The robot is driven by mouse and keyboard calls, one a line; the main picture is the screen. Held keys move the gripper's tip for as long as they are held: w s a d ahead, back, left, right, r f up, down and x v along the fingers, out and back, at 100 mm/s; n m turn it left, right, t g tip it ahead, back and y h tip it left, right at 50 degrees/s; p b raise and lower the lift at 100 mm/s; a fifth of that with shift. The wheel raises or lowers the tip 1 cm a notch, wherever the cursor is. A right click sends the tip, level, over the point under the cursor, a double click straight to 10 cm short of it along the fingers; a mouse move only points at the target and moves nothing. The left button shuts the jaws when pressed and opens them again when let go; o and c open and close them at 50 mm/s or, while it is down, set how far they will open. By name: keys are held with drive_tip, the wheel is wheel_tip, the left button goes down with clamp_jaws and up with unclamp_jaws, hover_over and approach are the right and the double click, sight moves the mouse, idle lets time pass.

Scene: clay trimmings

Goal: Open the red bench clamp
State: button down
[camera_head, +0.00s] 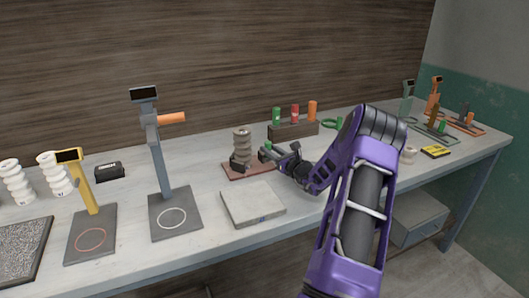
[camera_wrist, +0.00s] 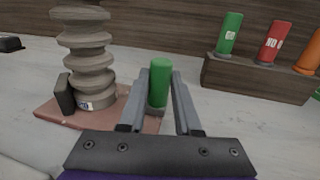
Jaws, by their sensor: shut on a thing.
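The red bench clamp (camera_head: 254,171) lies on the bench left of my gripper as a flat dull-red plate. Its plate also shows at the left of the wrist view (camera_wrist: 62,117). A ribbed grey-brown piece (camera_head: 242,144) stands upright on it beside a dark block (camera_wrist: 65,94). A green upright handle (camera_wrist: 159,82) stands at the plate's right end. My gripper (camera_head: 267,152) reaches in from the right and is shut on this green handle, one finger on each side. The handle's foot is partly hidden by the fingers.
A wooden rack (camera_head: 293,130) with green, red and orange cylinders stands behind. A pale square slab (camera_head: 252,203) lies in front of the clamp. A tall grey stand (camera_head: 160,165) and a yellow stand (camera_head: 88,195) are to the left. Several smaller stands are at far right.

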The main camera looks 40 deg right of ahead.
drive_tip(key=c, duration=0.9)
unclamp_jaws()
drive_tip(key=shift+s+d, duration=0.15)
drive_tip(key=shift+d, duration=0.3)
drive_tip(key=shift+a, duration=0.1)
drive_tip(key=s, duration=1.1)
drive_tip(key=s+a+p, duration=0.1)
drive_tip(key=s, duration=0.5)
drive_tip(key=shift+s, duration=0.2)
drive_tip(key=shift+w, duration=0.1)
